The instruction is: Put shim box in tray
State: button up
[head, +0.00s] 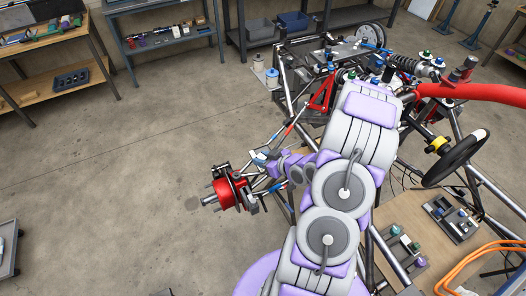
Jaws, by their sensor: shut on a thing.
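My gripper (272,162) is at the end of my arm, left of the large arm joints and just above the red hub and brake parts of the chassis. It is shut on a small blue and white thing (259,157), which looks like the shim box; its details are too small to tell. A dark tray (454,217) with small parts in it lies on the wooden board at the right. Another grey tray or cart top (8,245) is cut off at the left edge. I cannot tell which is the task's tray.
The tube chassis (477,180) surrounds my arm, with a red hub (229,193), a steering wheel (455,158) and a red hose (470,94). Orange cables (480,262) lie at lower right. Workbenches (60,90) stand at the back left.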

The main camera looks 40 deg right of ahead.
jog(key=w+d, duration=0.5)
jog(key=w, duration=0.2)
jog(key=shift+d+f, duration=0.4)
jog(key=shift+w+d+f, duration=0.1)
jog(key=shift+w+f, duration=0.1)
jog(key=shift+f, duration=0.05)
notch_tip(320, 180, down, 3)
jog(key=shift+s+f+b, duration=0.1)
jog(key=shift+b, duration=0.3)
grip_shut()
jog(key=o, duration=0.7)
grip_release()
jog(key=o, duration=0.3)
jog(key=shift+o, duration=0.2)
